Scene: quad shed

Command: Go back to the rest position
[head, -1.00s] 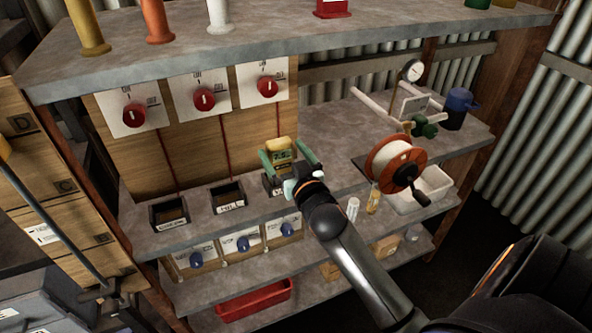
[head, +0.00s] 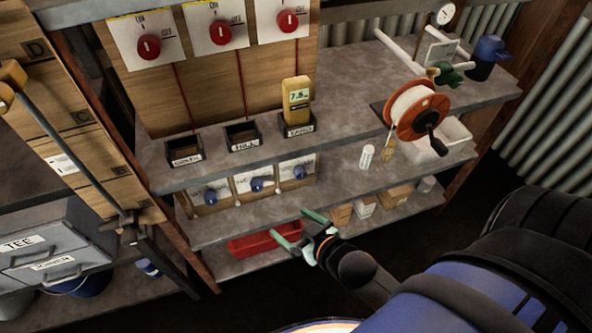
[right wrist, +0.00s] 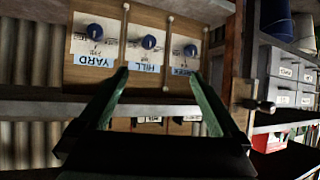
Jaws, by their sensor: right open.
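My right gripper (head: 300,232) is open and empty, low in front of the shelf unit, near the red tray on the bottom shelf. Its two green fingers also show spread apart in the right wrist view (right wrist: 160,95), with nothing between them. My left gripper is not in view.
Red dials (head: 226,34) and blue knobs (head: 257,184) are on the panels. A red tray (head: 255,243) is on the bottom shelf. Grey drawers (head: 45,245) stand at left. Dark floor is open at front right.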

